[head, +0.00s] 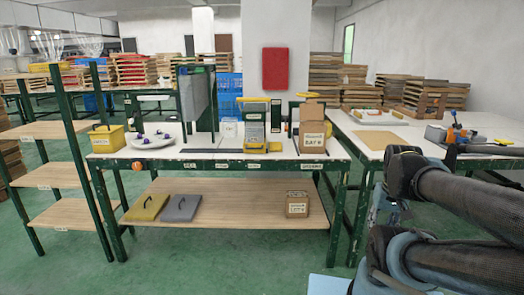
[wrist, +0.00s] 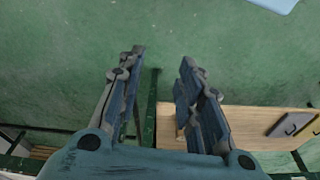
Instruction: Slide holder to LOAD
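A yellow-and-grey fixture (head: 254,122) stands on the middle of the white-topped workbench (head: 175,160); it may be the holder, but I cannot tell for sure. Small labels (head: 253,166) run along the bench's front edge, too small to read surely, so I cannot tell which is LOAD. My gripper (wrist: 163,56) is open and empty in the wrist view, with green floor between its fingers. In the head view my arm comes in from the right, and the gripper hangs low, right of the bench and well apart from the fixture.
A cardboard box (head: 312,137) stands right of the fixture, and a white plate (head: 153,136) and yellow bin (head: 107,138) stand left. The wooden lower shelf (head: 240,205) bears yellow and grey lidlike panels and a small box (head: 297,204). A second table (head: 365,130) stands right. Floor in front is clear.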

